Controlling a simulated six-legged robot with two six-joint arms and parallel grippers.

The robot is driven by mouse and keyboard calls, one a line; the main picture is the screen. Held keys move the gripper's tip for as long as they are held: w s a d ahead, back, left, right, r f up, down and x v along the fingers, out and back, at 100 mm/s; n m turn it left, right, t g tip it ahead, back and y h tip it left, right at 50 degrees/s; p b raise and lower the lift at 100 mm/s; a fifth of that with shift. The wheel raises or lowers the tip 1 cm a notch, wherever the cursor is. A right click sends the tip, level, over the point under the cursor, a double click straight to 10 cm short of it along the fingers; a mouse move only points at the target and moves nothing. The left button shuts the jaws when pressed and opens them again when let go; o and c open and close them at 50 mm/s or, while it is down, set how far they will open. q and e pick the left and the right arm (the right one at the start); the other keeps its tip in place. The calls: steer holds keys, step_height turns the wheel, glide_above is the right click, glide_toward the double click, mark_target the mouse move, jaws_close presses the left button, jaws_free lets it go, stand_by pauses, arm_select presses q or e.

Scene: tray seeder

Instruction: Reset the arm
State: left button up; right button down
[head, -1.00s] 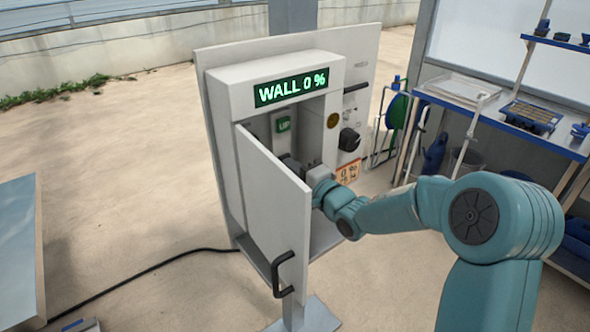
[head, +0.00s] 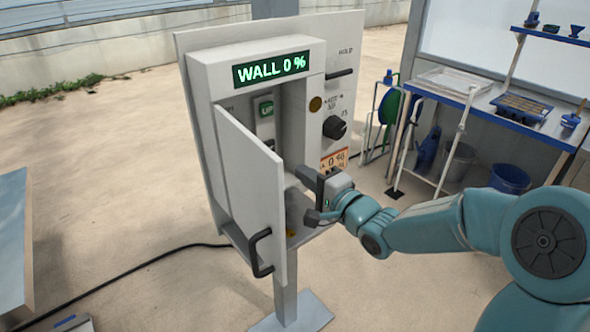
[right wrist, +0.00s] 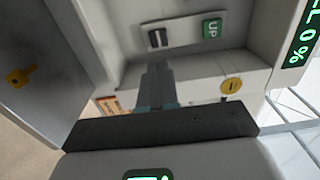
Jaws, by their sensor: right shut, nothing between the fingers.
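My right gripper (head: 303,176) is at the open front of the grey control box (head: 205,62), to the right of its open door (head: 250,190). Its fingers are shut and hold nothing. In the right wrist view the dark fingers (right wrist: 158,78) point into the box, below a black switch (right wrist: 157,38) and a green UP sign (right wrist: 212,28). The UP sign also shows in the head view (head: 266,109). The display (head: 270,69) reads WALL 0 %. My left gripper is not in view.
The door's black handle (head: 259,254) sticks out toward me. A black knob (head: 334,127) and a HOLD lever (head: 340,73) are on the panel's right side. A shelf bench (head: 490,98) stands at the right. A black cable (head: 150,262) lies on the open floor.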

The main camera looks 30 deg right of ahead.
steer(key=shift+s, duration=0.75)
steer(key=shift+s+d, duration=0.1)
steer(key=shift+s, duration=0.05)
